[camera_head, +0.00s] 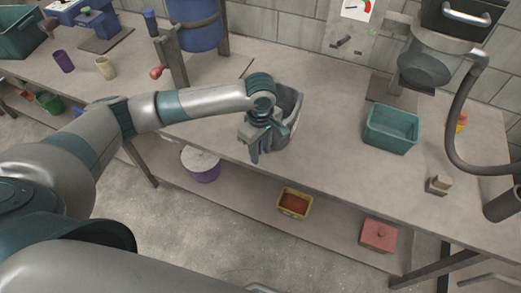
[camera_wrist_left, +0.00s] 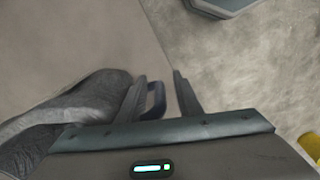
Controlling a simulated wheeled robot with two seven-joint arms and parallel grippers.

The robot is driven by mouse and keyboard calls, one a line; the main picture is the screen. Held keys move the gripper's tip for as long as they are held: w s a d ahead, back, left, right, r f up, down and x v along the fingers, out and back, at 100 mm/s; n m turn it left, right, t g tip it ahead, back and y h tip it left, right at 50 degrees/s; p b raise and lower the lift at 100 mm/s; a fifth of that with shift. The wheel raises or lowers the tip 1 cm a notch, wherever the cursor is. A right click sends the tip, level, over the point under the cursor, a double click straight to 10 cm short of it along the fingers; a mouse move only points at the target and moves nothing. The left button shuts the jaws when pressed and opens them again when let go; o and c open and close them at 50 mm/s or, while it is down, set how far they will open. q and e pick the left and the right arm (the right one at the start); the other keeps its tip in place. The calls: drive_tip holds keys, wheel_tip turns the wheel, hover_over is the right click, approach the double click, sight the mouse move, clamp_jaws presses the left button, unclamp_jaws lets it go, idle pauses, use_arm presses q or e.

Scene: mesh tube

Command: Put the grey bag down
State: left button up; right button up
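The grey bag (camera_head: 292,118) is at the front edge of the workbench, partly hidden behind my left gripper and wrist. It looks upright and seems to rest on the bench top. In the left wrist view the bag (camera_wrist_left: 72,108) fills the lower left, and a dark loop like its handle (camera_wrist_left: 157,98) shows between the fingers, near the left one. My left gripper (camera_head: 256,150) points down at the bag's front side. In the wrist view its fingers (camera_wrist_left: 162,92) are apart, with a gap around the loop. My right gripper is not in view.
The workbench (camera_head: 330,133) has clear room right of the bag, up to a teal bin (camera_head: 391,129) and a small block (camera_head: 438,185). A post with a red-knobbed lever (camera_head: 157,72) stands to the left.

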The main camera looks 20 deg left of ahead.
use_arm(q)
drive_tip(key=shift+r, duration=0.35)
wheel_tip(320, 180, up, 10)
drive_tip(key=shift+r+b, duration=0.1)
drive_tip(key=shift+b, duration=1.05)
drive_tip(key=shift+r, duration=0.7)
drive_tip(key=shift+d+f, duration=0.1)
drive_tip(key=shift+f, duration=0.05)
